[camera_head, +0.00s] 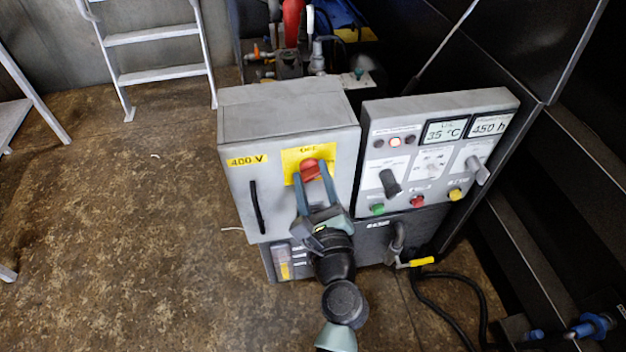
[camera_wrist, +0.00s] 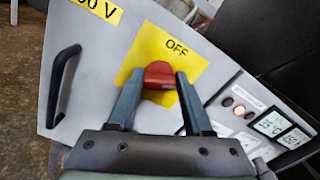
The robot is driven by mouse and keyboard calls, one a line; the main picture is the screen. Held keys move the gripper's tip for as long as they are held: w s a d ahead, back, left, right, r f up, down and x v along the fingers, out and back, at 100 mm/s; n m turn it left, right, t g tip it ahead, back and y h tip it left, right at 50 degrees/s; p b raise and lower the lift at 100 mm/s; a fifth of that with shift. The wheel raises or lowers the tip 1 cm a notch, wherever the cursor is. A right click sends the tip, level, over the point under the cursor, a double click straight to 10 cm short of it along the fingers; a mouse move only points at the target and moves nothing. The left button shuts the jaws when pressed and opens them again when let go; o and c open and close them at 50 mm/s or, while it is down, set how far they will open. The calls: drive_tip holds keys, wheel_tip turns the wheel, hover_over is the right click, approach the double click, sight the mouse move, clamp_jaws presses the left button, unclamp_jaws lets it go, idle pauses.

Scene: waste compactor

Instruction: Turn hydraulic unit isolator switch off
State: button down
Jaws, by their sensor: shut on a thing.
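The isolator switch is a red knob (camera_head: 310,169) on a yellow plate (camera_head: 294,157) on the front of a grey cabinet (camera_head: 245,124) marked 400 V. In the wrist view the red knob (camera_wrist: 159,75) sits below the word OFF on the yellow plate (camera_wrist: 150,42). My gripper (camera_head: 313,172) has its two fingers on either side of the knob, and it shows in the wrist view too (camera_wrist: 159,84). The fingers are shut on the knob. The knob's lower part and exact pointing direction are partly hidden by the fingers.
A control panel (camera_head: 437,150) with knobs, coloured buttons and displays stands right beside the cabinet. A black handle (camera_head: 257,207) sticks out left of the switch. A black hose (camera_head: 452,312) and yellow-handled valve (camera_head: 421,262) lie lower right.

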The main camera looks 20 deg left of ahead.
drive_tip(key=n+b, duration=0.1)
drive_tip(key=n, duration=0.2)
drive_tip(key=n+b, duration=0.1)
drive_tip(key=n, duration=0.2)
drive_tip(key=shift+s+f+b, duration=0.1)
drive_tip(key=shift+f+b, duration=0.1)
drive_tip(key=shift+b, duration=0.2)
drive_tip(key=n+b, duration=0.3)
drive_tip(key=n, duration=0.3)
drive_tip(key=shift+a+n, duration=0.1)
drive_tip(key=shift+n, duration=0.2)
drive_tip(key=shift+c, duration=1.6)
unclamp_jaws()
drive_tip(key=v, duration=1.3)
